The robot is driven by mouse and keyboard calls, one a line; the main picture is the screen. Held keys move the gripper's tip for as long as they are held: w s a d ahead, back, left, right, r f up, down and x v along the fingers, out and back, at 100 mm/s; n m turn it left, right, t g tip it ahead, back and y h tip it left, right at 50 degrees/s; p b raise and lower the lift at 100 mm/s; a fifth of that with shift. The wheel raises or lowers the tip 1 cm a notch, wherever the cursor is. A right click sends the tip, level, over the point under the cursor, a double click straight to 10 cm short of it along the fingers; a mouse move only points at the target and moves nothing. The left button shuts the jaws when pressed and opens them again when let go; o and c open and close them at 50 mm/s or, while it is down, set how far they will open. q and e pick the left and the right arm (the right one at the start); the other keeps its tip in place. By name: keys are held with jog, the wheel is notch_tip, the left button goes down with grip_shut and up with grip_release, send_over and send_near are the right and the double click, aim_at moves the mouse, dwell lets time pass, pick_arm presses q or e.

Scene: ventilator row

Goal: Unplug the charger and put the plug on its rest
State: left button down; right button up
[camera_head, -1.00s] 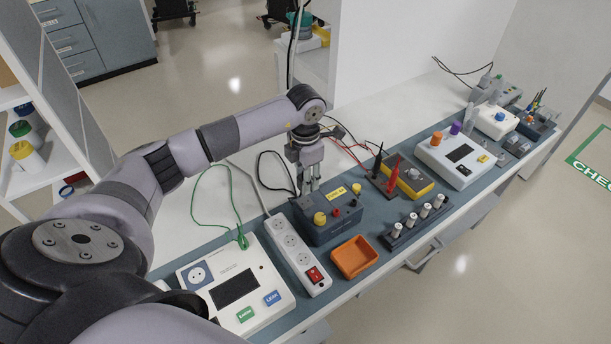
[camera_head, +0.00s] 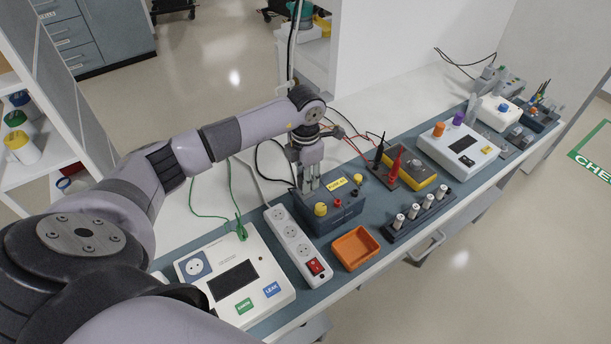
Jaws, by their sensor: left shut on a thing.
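My left gripper (camera_head: 308,188) points down at the back left corner of a dark blue-grey box (camera_head: 335,220) with yellow and red knobs and a yellow label. Its fingers are shut on the plug, which is mostly hidden between them. A black cable (camera_head: 261,160) loops up to the gripper from behind. I cannot tell whether the plug is still seated in the box. The plug's rest cannot be clearly made out. My right gripper is not in view.
A white power strip (camera_head: 292,240) and a white tester (camera_head: 232,275) with a green lead stand left of the box. An orange tray (camera_head: 355,248) lies in front. A battery rack (camera_head: 420,214), a yellow meter (camera_head: 408,180) and probes stand to the right.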

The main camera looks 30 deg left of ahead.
pick_arm(q)
jog(key=shift+f+b, duration=0.95)
jog(key=shift+f, duration=0.2)
dwell(0.5)
jog(key=c, duration=1.1)
grip_release()
